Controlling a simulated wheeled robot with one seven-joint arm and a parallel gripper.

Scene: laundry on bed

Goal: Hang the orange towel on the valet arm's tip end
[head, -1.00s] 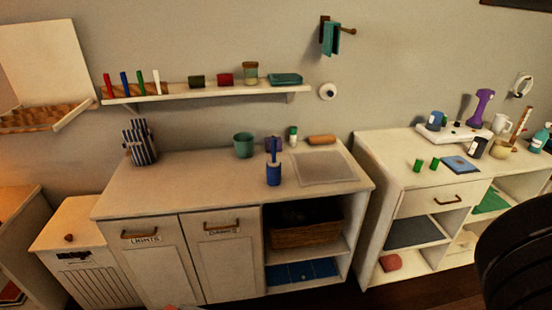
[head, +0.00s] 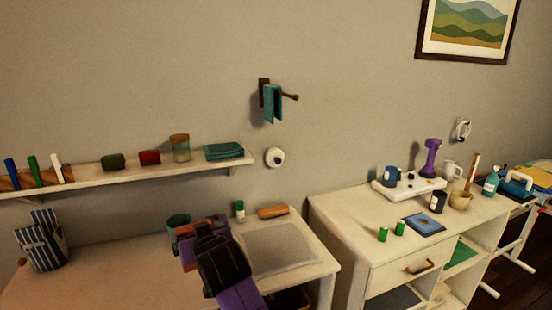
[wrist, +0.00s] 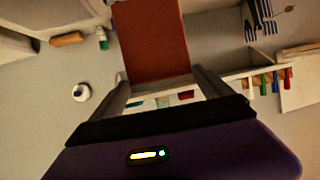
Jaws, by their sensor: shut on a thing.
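The orange towel (wrist: 152,40) hangs flat between the fingers of my gripper (wrist: 158,82) in the wrist view. In the head view my gripper (head: 190,240) is over the left counter, with a small bit of orange (head: 183,229) at its fingers; most of the towel is hidden there. My gripper is shut on the towel. The valet arm (head: 290,97) is a brown wooden peg on the wall, up and to the right of my gripper and apart from it. A teal cloth (head: 272,103) hangs on it near the wall side, and its right tip end is bare.
A wall shelf (head: 130,175) with jars and a folded teal cloth (head: 224,151) is left of the valet arm. A round white wall fitting (head: 275,157) is below it. The left counter (head: 110,262) holds a teal cup and a rolling-pin-like object (head: 272,211). The wall around the peg's tip is clear.

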